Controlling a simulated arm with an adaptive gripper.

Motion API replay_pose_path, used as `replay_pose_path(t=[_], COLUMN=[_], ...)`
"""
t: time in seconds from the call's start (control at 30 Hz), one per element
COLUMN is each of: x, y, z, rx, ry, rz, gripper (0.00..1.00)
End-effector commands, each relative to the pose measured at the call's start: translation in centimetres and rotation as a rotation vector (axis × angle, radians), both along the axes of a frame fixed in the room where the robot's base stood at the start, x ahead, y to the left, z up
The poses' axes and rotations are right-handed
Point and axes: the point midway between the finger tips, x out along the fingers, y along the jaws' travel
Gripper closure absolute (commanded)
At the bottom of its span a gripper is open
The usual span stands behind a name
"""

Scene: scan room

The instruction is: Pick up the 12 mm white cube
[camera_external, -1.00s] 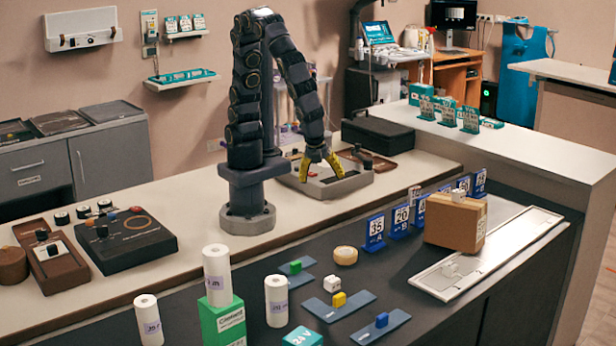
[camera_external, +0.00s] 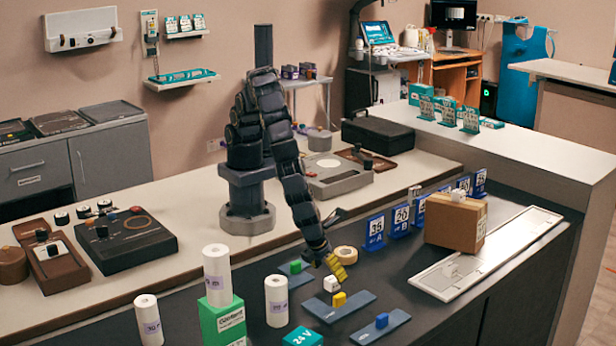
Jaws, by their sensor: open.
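A small white cube (camera_external: 331,284) is on the dark counter, just behind the yellow block; I cannot read its size. My gripper (camera_external: 328,268) is low over the counter, with its yellow fingers just above and behind this cube. It is open, and nothing shows held in it. The finger tips are small here, so I cannot tell whether they touch the cube. Other small white pieces show on the pale long tray (camera_external: 450,268) and on top of the cardboard box (camera_external: 458,196).
A yellow block (camera_external: 339,299), a green block (camera_external: 295,266) and a blue block (camera_external: 382,320) sit on blue-grey plates. A tape roll (camera_external: 346,255) is close beside my gripper. White rolls (camera_external: 276,302) stand left. Blue number signs (camera_external: 375,231) stand behind right.

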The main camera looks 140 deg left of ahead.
Motion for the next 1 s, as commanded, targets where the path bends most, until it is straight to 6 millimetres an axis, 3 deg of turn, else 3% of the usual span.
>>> replay_pose_path(t=[0.2, 0.5, 0.53, 0.67, 1.0], x=[-0.2, -0.1, -0.1, -0.1, -0.1], y=[1.2, 1.3, 1.3, 1.3, 1.3], z=[-3.0, -3.4, -3.4, -3.4, -3.4], rx=[0.004, 0.001, 0.001, 0.001, 0.001], ry=[0.006, 0.002, 0.002, 0.002, 0.003], rz=[0.005, 0.004, 0.004, 0.004, 0.004], gripper=[0.34, 0.34, 0.38, 0.93, 0.95])
